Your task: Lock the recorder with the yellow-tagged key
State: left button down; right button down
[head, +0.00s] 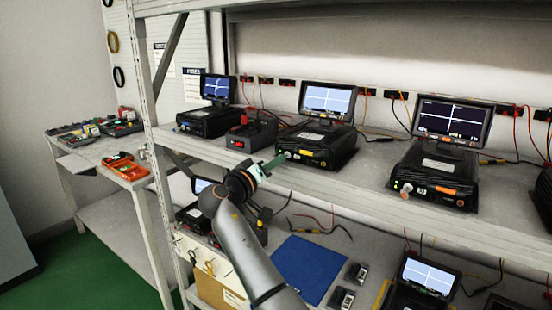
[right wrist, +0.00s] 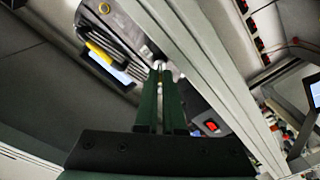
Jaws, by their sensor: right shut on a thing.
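The recorder (head: 320,146) with a yellow label on its front stands on the upper shelf, under its lit screen (head: 327,100). My right gripper (head: 284,159) reaches its front left corner, where the round key lock sits. In the right wrist view the green fingers (right wrist: 161,72) are close together, with a small silvery part at their tips. This looks like the key at the lock. The key is mostly hidden between the fingers, and I cannot make out its tag or how far it is turned. My left gripper is not in view.
Another recorder (head: 437,174) with an orange label stands to the right, and one (head: 208,121) to the left. A small black unit with a red display (head: 252,134) is beside my gripper. The lower shelf holds a blue mat (head: 307,268). A rack post (head: 150,150) stands at left.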

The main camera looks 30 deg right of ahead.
jog(key=shift+n, duration=0.4)
jog(key=c, duration=1.3)
grip_release()
jog(key=shift+a, duration=0.15)
jog(key=b+v, duration=0.1)
jog(key=v, duration=1.1)
jog(key=shift+s+a, duration=0.1)
jog(key=shift+a, duration=0.05)
